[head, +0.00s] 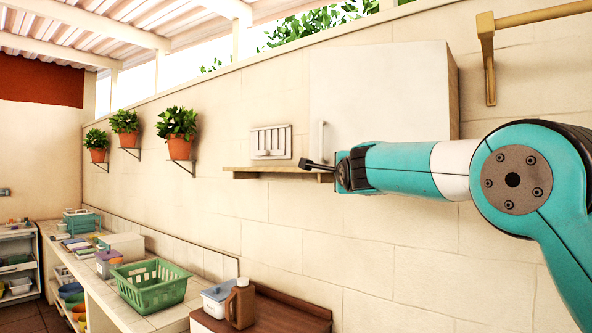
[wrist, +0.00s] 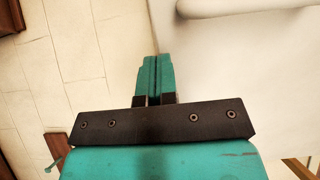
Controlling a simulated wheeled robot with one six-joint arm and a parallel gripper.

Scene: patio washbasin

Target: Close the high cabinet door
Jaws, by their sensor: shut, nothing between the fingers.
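The high cabinet is a white box on the wall, and its white door (head: 375,95) faces forward in the head view. The door's upright handle (head: 322,140) is near its lower left edge. The door looks flush or nearly so; I cannot tell whether a small gap remains. My gripper (head: 318,166) is shut and empty, just below the handle by the door's lower left corner. In the wrist view my closed fingers (wrist: 154,75) are beside the white door panel (wrist: 250,75), with its handle (wrist: 240,6) at the top. I cannot tell whether they touch it.
A wooden shelf (head: 245,170) on the wall, with a white rack (head: 270,142), is left of my gripper. A yellowish bar (head: 488,60) sticks out at the upper right. Below are a counter with a green basket (head: 150,285) and a brown jug (head: 241,303). Potted plants (head: 178,130) hang farther left.

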